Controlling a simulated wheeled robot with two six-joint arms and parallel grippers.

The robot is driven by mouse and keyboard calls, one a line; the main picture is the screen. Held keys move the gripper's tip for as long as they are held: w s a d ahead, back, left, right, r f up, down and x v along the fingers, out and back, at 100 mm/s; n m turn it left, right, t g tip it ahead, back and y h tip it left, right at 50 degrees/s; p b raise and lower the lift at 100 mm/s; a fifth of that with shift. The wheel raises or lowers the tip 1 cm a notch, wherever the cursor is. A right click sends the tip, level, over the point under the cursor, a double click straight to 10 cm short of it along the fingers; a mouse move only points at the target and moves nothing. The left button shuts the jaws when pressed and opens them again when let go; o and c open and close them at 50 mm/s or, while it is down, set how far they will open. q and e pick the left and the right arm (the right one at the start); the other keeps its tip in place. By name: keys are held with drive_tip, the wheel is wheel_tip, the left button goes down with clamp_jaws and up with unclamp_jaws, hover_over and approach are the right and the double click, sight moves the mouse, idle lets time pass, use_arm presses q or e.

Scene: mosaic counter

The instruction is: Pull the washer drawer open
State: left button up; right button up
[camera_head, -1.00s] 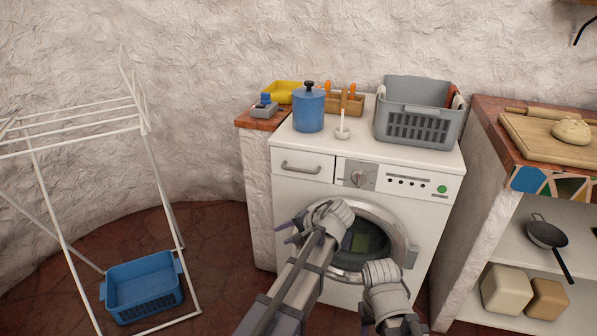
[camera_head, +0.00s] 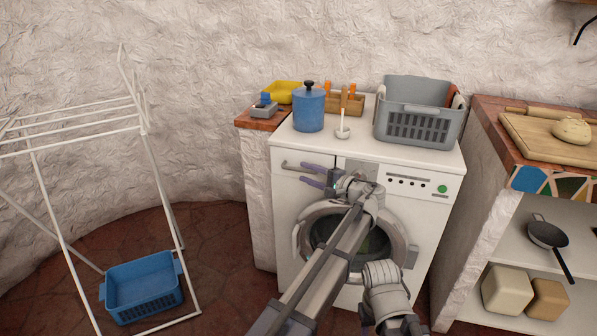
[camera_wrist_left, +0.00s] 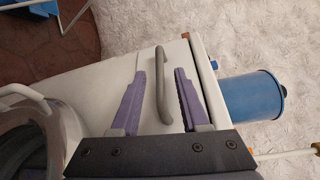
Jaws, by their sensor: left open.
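The washer drawer (camera_head: 290,182) is a white panel at the top left of the white washing machine (camera_head: 430,205). It looks closed. Its grey bar handle (camera_head: 289,167) shows at the left of my left gripper in the head view. My left gripper (camera_head: 303,175) is open, with purple fingers pointing left across the drawer front. In the left wrist view the handle (camera_wrist_left: 162,82) lies between the two open fingers, and I cannot tell if they touch it. My right arm shows low in front of the washer; its gripper is not visible.
A blue canister (camera_head: 308,110), a ladle and a grey basket (camera_head: 418,112) stand on the washer top. A drying rack (camera_head: 155,170) and a blue basket (camera_head: 145,288) stand at the left. A shelf unit (camera_head: 530,258) stands at the right.

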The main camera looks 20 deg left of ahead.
sight(301, 171)
use_arm(q)
drive_tip(key=shift+x, duration=1.95)
clamp_jaws()
drive_tip(key=shift+s, duration=0.1)
